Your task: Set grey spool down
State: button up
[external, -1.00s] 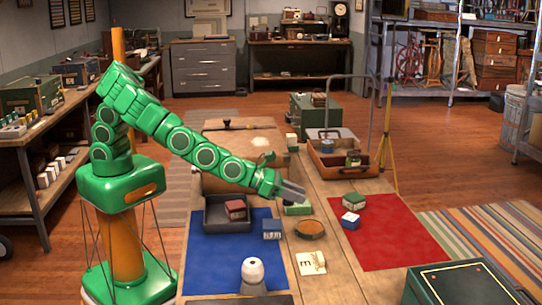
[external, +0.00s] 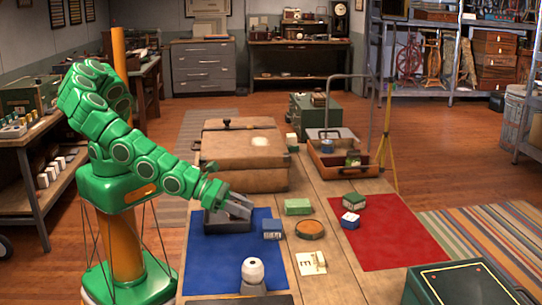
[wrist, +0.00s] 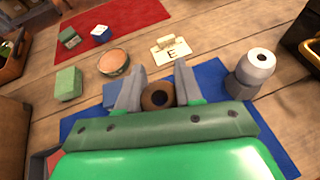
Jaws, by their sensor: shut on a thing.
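My gripper (external: 240,206) is over the dark tray and blue mat (external: 235,258) in the external view. In the wrist view its fingers (wrist: 157,88) are shut on a round spool-like thing (wrist: 157,98) with a brown end and a dark centre hole. Its sides are hidden, so I cannot tell whether they are grey. It cannot be made out in the external view. A separate grey-and-white spool-shaped thing (wrist: 250,72) stands upright on the blue mat, apart from the gripper; it also shows in the external view (external: 252,272).
The dark tray (external: 215,228) is partly under my gripper. A blue box (external: 272,229), a green block (external: 298,206), a round orange-brown dish (external: 309,229) and an E card (external: 311,263) are nearby. The red mat (external: 395,235) has free room at its front.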

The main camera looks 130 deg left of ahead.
jog(key=s+d+m+h, duration=0.1)
jog(key=s+d, duration=1)
send_over(214, 282)
jog(key=s, duration=0.2)
jog(key=shift+t, duration=0.4)
jog(key=f, duration=0.8)
jog(key=shift+w+a, duration=0.25)
jog(key=shift+w+d+f+h, duration=0.1)
jog(key=shift+w+f+h, duration=0.2)
jog(key=shift+w+f, duration=0.4)
jog(key=shift+f, duration=1.4)
jog(key=shift+f, duration=0.1)
jog(key=o, duration=1)
